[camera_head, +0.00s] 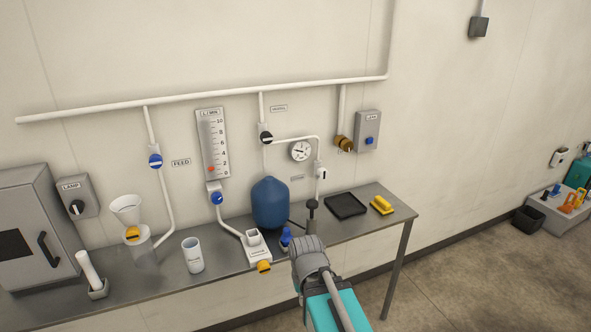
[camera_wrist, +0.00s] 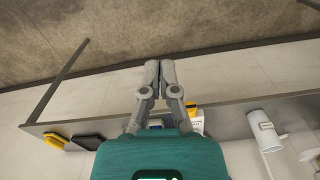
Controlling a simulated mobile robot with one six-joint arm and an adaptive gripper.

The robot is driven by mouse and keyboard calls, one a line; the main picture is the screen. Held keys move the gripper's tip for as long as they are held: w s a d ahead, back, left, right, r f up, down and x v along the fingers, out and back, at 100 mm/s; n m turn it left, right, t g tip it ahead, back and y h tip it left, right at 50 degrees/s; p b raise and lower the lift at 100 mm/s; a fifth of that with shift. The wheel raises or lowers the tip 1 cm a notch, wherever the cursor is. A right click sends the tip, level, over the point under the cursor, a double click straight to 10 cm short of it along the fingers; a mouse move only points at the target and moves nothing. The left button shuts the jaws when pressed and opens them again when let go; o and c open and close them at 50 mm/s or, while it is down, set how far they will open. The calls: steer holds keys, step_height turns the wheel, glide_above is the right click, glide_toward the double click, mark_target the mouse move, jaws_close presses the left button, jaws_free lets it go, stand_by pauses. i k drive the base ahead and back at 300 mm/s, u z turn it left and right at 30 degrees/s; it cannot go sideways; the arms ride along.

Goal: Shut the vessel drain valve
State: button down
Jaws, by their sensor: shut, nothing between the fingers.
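The blue vessel (camera_head: 270,205) stands on the steel table against the wall. A small blue-handled fitting (camera_head: 286,237) sits by its foot and looks like the drain valve; its handle setting is too small to tell. My gripper (camera_wrist: 160,67) has its grey fingers together, tips touching, with nothing between them. The fingers stand in front of the table edge, apart from the fittings. In the head view only my teal and grey arm end shows, in front of the table, with the fingers hidden.
A white box with a yellow knob (camera_head: 264,267) stands left of the blue fitting. A black-knobbed post (camera_head: 312,205) rises just behind my arm. A black tray (camera_head: 345,205) and yellow item (camera_head: 381,205) lie right. A white cup (camera_head: 193,256) stands left.

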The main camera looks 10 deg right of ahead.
mark_target(323, 172)
steer(key=k, duration=0.65)
steer(key=z, duration=0.55)
steer(key=i, duration=1.25)
steer(key=u, duration=0.25)
